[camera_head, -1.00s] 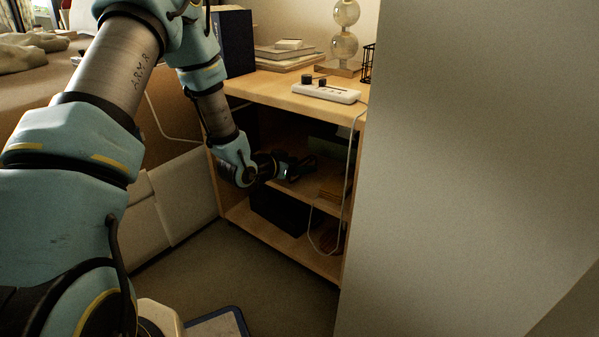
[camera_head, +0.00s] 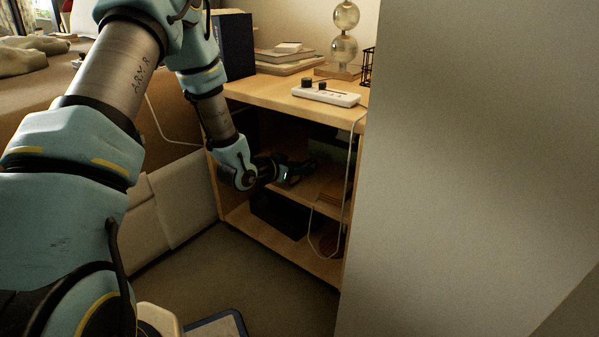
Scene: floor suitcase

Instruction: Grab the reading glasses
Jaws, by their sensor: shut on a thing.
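My gripper (camera_head: 296,171) reaches into the middle shelf (camera_head: 318,186) of the wooden bedside cabinet from the left. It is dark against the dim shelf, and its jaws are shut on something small. The reading glasses cannot be made out as a separate shape; the thing between the fingers is too small and dark to tell for sure. The fingers are just above the shelf board, and I cannot tell whether they touch it.
A white power strip (camera_head: 326,95) sits on the cabinet top (camera_head: 275,90), its cord hanging down in front of the shelves. A dark box (camera_head: 279,214) is on the lower shelf. A pale wall (camera_head: 470,170) closes off the right. Books (camera_head: 290,62) and a glass-ball lamp (camera_head: 344,46) stand behind.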

